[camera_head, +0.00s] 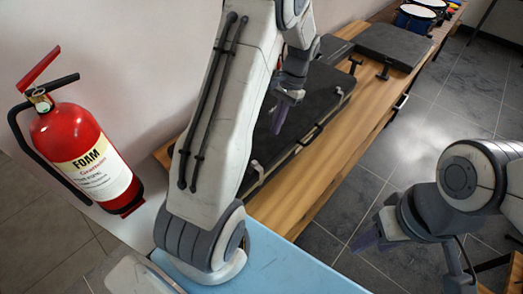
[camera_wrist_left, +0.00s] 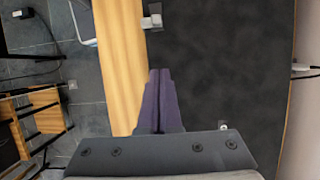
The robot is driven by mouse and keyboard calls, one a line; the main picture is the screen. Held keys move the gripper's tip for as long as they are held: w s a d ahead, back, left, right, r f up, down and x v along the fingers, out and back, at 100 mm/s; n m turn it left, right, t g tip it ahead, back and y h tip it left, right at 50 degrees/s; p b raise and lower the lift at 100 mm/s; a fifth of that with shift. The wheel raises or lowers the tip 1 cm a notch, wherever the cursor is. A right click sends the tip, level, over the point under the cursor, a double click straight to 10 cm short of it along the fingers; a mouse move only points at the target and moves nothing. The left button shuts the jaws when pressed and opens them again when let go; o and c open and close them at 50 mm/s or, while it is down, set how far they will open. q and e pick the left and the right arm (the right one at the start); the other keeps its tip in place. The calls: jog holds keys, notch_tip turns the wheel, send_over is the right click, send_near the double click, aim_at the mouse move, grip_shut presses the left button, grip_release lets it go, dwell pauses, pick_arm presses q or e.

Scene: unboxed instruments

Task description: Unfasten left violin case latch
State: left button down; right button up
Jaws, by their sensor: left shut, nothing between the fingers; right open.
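The dark violin case (camera_head: 318,98) lies on a wooden bench, partly hidden behind my left arm. Its dark lid (camera_wrist_left: 235,65) fills the middle of the left wrist view. Small metal latches show along its front edge in the head view, one near the near end (camera_head: 258,167). In the left wrist view, a metal latch (camera_wrist_left: 152,21) is at the case edge, beyond the fingertips and apart from them. My left gripper (camera_head: 281,122) is shut and empty above the case; its purple fingers (camera_wrist_left: 160,72) are together. My right gripper (camera_head: 368,238) is open, over the floor, away from the case.
The wooden bench (camera_head: 350,125) runs to the back, with another dark case (camera_head: 395,45) and drums (camera_head: 415,17) at its far end. A red fire extinguisher (camera_head: 83,150) stands at the left by the wall.

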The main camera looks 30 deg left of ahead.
aim_at(254, 162)
pick_arm(q)
jog(key=p+x, duration=0.1)
jog(key=x, duration=0.6)
jog(key=shift+s+f, duration=0.15)
jog(key=shift+s, duration=0.05)
jog(key=shift+s+a+r+p, duration=0.1)
jog(key=shift+s+p, duration=0.2)
jog(key=shift+s, duration=0.3)
jog(key=shift+s+a+r+p, duration=0.15)
jog(key=shift+s+p, duration=0.15)
jog(key=shift+s, duration=0.35)
jog(key=shift+s+f, duration=0.1)
jog(key=shift+s, duration=0.5)
pick_arm(e)
jog(key=shift+r, duration=1.35)
pick_arm(q)
jog(key=shift+s, duration=0.45)
jog(key=shift+s+a+p, duration=0.15)
jog(key=shift+s+p, duration=0.15)
jog(key=shift+s, duration=0.5)
jog(key=shift+w, duration=0.15)
pick_arm(e)
jog(key=shift+s+r, duration=0.15)
jog(key=shift+s, duration=0.45)
